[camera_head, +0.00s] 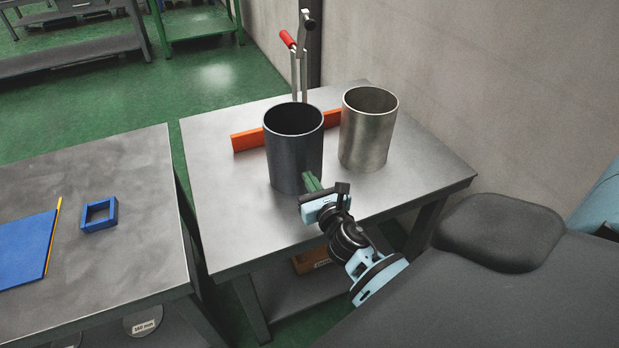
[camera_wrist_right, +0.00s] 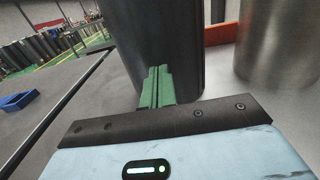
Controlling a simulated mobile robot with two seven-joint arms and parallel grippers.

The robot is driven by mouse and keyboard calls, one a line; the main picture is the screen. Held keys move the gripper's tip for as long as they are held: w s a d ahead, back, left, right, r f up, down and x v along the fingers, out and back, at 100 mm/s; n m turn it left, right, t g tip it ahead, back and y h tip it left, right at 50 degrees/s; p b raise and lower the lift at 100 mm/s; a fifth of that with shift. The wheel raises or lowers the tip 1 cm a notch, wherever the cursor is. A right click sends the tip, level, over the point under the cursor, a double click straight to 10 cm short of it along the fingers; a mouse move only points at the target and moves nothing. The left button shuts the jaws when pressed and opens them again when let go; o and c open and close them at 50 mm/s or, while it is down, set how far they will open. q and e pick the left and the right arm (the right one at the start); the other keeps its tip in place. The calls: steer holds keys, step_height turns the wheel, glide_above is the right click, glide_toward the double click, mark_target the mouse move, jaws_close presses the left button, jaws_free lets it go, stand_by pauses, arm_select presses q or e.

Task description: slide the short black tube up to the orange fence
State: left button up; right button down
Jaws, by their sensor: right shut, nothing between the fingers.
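The short black tube (camera_head: 294,150) stands upright on the metal table, in front of the orange fence (camera_head: 249,139). The fence runs behind it and also shows in the right wrist view (camera_wrist_right: 222,34). My right gripper (camera_head: 311,181) is shut and empty, with its green fingertips at the near side of the black tube. In the right wrist view the fingertips overlap the tube's lower wall (camera_wrist_right: 165,45); whether they touch it I cannot tell. A gap between tube and fence cannot be judged, as the tube hides part of the fence. My left gripper is not in view.
A bare steel tube (camera_head: 367,130) stands close to the right of the black tube. A toggle clamp with a red handle (camera_head: 287,39) rises behind the fence. A second table at left holds a blue square frame (camera_head: 99,214) and a blue mat (camera_head: 27,249). The table's left part is clear.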

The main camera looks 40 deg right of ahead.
steer(key=shift+w+d, duration=0.1)
steer(key=shift+w, duration=0.3)
